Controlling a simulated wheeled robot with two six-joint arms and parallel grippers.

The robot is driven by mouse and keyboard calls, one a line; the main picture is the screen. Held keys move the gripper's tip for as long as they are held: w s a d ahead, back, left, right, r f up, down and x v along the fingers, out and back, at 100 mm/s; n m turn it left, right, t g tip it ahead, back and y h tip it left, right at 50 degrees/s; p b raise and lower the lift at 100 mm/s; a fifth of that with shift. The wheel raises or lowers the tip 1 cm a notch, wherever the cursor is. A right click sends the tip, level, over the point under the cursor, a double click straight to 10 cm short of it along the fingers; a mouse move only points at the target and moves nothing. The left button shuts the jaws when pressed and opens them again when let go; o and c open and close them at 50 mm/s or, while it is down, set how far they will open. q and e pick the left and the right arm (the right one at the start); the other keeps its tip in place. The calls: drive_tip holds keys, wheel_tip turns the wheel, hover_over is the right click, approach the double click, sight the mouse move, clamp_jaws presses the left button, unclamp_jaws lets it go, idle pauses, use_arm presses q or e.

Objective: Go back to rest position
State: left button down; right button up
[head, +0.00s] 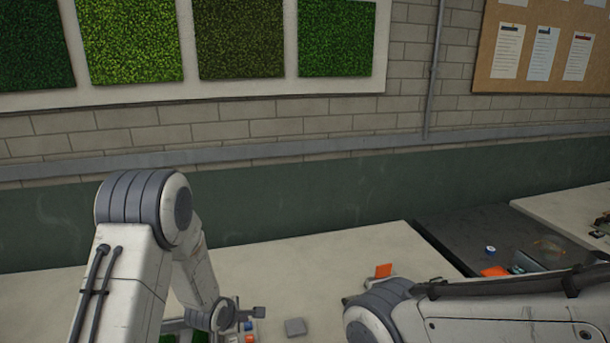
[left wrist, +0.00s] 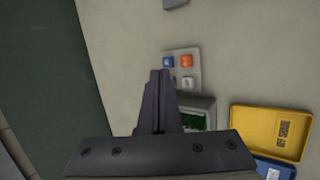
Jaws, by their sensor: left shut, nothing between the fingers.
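My left gripper (head: 258,312) shows low in the head view, above the pale table (head: 310,268). In the left wrist view its fingers (left wrist: 160,76) are shut together with nothing between them. They are seen in front of a grey button box (left wrist: 196,56) with blue, orange and white buttons, and beside a grey tray (left wrist: 207,104) with green turf in it. I cannot tell the height of the fingers above these. My right arm comes in from the right in the head view, but its gripper is not in view.
A yellow tray (left wrist: 262,128) marked "OFF SHADE" and a blue tray (left wrist: 278,168) lie near the turf tray. A grey block (head: 295,327) lies on the table. An orange piece (head: 384,270) stands near my right arm. A dark surface (head: 470,228) holds small items. The green-grey wall (head: 300,205) closes the back.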

use_arm(q)
drive_tip(key=s+d+r+m+g+b, duration=0.35)
drive_tip(key=s+d+r+m, duration=0.45)
drive_tip(key=s+d+m, duration=0.45)
drive_tip(key=s+r+m+g, duration=0.2)
drive_tip(key=s+m, duration=0.5)
drive_tip(key=s, duration=0.3)
drive_tip(key=s+r+m+g+b, duration=0.1)
drive_tip(key=s+r+m+g, duration=0.1)
drive_tip(key=s+m, duration=0.5)
drive_tip(key=s, duration=0.4)
drive_tip(key=shift+s+d+r+b, duration=0.25)
drive_tip(key=shift+b, duration=0.05)
drive_tip(key=shift+a, duration=0.1)
